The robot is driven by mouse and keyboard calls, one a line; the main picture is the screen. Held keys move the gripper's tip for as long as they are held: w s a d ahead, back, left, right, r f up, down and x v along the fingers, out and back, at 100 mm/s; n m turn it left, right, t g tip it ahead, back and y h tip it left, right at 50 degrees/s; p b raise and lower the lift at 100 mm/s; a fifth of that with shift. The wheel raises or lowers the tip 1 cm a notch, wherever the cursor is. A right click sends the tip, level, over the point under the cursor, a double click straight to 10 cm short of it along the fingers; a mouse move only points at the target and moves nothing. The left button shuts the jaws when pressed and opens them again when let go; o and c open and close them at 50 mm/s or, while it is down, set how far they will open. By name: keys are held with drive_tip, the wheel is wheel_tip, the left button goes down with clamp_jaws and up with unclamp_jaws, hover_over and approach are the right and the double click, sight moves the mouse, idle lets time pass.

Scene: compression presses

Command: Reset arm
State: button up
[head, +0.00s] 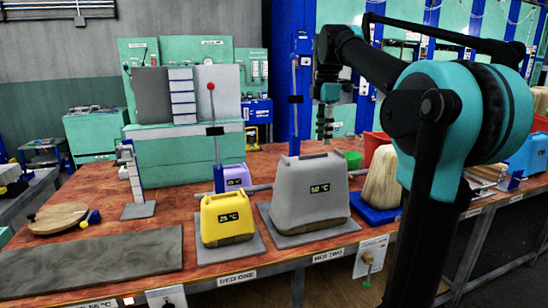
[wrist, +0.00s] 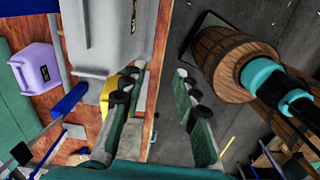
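My gripper (head: 325,125) hangs from my arm above the grey cover in the head view, pointing down. Its fingers (wrist: 161,75) stand apart in the wrist view with nothing between them. My arm's teal and black links (head: 440,105) fill the right of the head view. The arm is bent, with its elbow high and its forearm reaching left over the table.
A yellow cover (head: 226,216) and a purple cover (head: 237,177) stand on the wooden table (head: 95,190). Upright levers (head: 214,130) rise near them.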

drive_tip(key=s+d+f+m+t, duration=0.1)
drive_tip(key=s+f+m, duration=0.3)
drive_tip(key=f, duration=0.6)
drive_tip(key=s+d+f+m+t, duration=0.1)
drive_tip(key=s+f+m, duration=0.1)
drive_tip(key=f+m, duration=0.6)
drive_tip(key=s+d+f+m+t, duration=0.1)
drive_tip(key=s+f+m, duration=0.3)
drive_tip(key=s+f, duration=0.4)
drive_tip(key=s+d+f+m+t, duration=0.1)
drive_tip(key=s+f+m, duration=0.3)
drive_tip(key=s+f, duration=0.4)
wheel_tip(320, 180, down, 6)
drive_tip(key=shift+f+m, duration=0.1)
drive_tip(key=shift+m, duration=0.3)
